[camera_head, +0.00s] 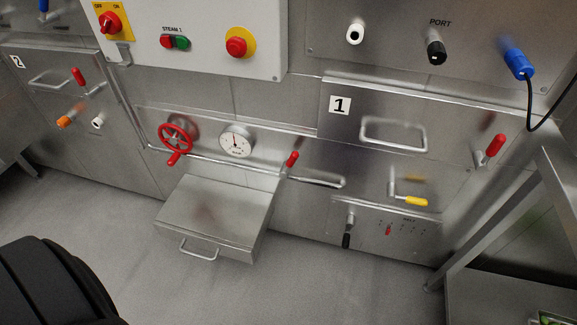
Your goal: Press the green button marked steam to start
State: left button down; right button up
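The green button (183,43) sits on the white control panel (215,62) at the upper left, right of a red button (167,41) and under the label STEAM 1. It touches nothing of mine in this view. A large black rounded shape at the lower left, probably part of my own arm or body, is far below the panel. Neither of my grippers shows in the view.
On the panel are a red OFF/ON switch (109,22) and a red stop knob (237,46) on yellow. Below are a red handwheel (176,138), a gauge (236,142) and a protruding steel box (215,215). A steel table frame (500,218) stands right.

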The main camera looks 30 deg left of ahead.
aim_at(182, 42)
jog(key=u, duration=1.65)
